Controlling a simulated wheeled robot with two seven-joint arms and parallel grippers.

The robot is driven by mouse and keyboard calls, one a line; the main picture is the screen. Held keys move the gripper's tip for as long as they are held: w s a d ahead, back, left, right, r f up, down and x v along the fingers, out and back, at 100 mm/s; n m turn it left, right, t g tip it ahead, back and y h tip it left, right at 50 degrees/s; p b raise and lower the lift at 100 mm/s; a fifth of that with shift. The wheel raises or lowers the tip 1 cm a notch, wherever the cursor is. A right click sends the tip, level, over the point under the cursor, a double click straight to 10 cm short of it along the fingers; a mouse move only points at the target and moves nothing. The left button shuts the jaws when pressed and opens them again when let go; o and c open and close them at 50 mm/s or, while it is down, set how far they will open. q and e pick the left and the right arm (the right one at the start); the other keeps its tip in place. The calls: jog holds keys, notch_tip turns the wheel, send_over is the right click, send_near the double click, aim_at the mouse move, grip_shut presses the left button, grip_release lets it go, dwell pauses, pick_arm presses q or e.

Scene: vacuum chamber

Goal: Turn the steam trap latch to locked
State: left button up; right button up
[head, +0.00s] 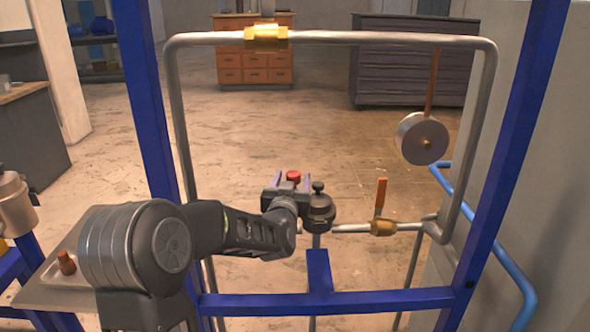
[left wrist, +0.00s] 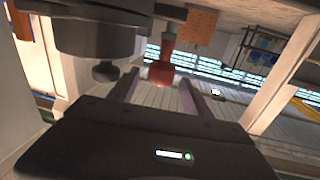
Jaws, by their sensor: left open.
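The steam trap (head: 320,212) appears to be the dark grey round body on the lower pipe, with a black knob on top. A red-capped latch (head: 293,176) stands beside it. My left gripper (head: 292,180) reaches in from the left, its open fingers on either side of the red latch. In the left wrist view, the red latch (left wrist: 161,75) stands between the two finger tips (left wrist: 157,90), and the dark trap body (left wrist: 95,38) fills the upper left. I cannot tell whether a finger touches the latch. My right gripper is not in view.
Blue frame posts (head: 148,95) and a blue crossbar (head: 390,299) surround the piping. A brass valve (head: 383,228) with an orange handle (head: 381,196) sits right of the trap. A round grey disc (head: 422,138) hangs at the upper right.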

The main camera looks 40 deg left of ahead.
pick_arm(q)
jog(key=x, duration=0.5)
jog(key=shift+w+a+p, duration=0.2)
jog(key=shift+w+p, duration=0.1)
jog(key=shift+p, duration=0.1)
jog(key=shift+c, duration=0.6)
grip_shut()
dwell(0.4)
